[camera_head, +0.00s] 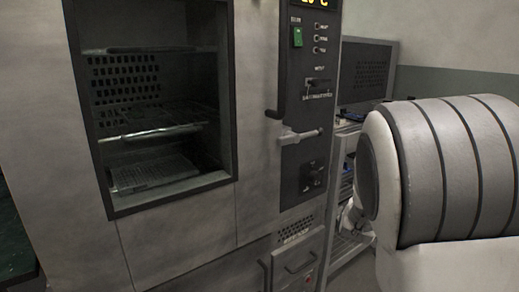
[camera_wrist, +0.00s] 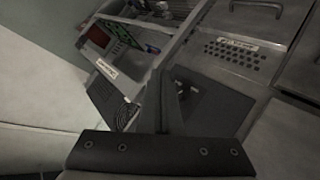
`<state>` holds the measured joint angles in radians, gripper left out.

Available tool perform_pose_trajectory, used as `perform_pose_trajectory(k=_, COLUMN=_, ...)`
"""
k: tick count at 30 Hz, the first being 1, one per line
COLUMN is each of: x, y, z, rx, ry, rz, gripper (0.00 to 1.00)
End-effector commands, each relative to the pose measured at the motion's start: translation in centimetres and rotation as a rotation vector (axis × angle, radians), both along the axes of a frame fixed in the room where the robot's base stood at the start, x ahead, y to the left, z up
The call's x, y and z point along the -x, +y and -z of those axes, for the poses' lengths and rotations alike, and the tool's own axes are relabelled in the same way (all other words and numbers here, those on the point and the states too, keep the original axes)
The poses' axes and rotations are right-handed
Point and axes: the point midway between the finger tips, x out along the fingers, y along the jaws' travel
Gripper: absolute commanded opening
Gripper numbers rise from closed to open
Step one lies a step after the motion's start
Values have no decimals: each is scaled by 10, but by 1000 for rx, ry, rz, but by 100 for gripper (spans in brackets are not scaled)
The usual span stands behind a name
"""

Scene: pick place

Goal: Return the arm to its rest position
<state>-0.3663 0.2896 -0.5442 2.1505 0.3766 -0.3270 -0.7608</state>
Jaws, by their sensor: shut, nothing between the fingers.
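My gripper (camera_wrist: 166,76) shows in the wrist view as dark fingers rising from a dark base. The fingers are together, with nothing between them. Beyond them are a shelf unit and a metal cabinet front, and I see no contact with either. In the head view, a large white and grey part of my arm fills the right side. I cannot clearly make out the gripper there.
A large metal oven-like cabinet (camera_head: 180,235) stands at the left and middle, with wire racks inside its window. Its control panel (camera_head: 308,100) has a handle lever (camera_head: 300,136). A shelf unit (camera_wrist: 190,30) stands beside it, and a dark monitor (camera_head: 365,72) is behind.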

Motion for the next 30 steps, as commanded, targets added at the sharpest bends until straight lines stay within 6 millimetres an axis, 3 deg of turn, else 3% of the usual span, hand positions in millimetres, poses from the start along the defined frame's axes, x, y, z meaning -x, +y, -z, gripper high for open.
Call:
perform_pose_trajectory(k=8, x=74, y=56, z=-31, rx=-354, ry=111, rz=-51, gripper=0)
perform_pose_trajectory(k=15, x=158, y=96, z=-55, rx=-525, ry=237, rz=-74, gripper=0)
perform_pose_trajectory(k=22, x=246, y=115, z=-64, rx=-577, ry=360, rz=-30, gripper=0)
perform_pose_trajectory(k=30, x=330, y=116, z=-58, rx=-549, ry=455, rz=90, gripper=0)
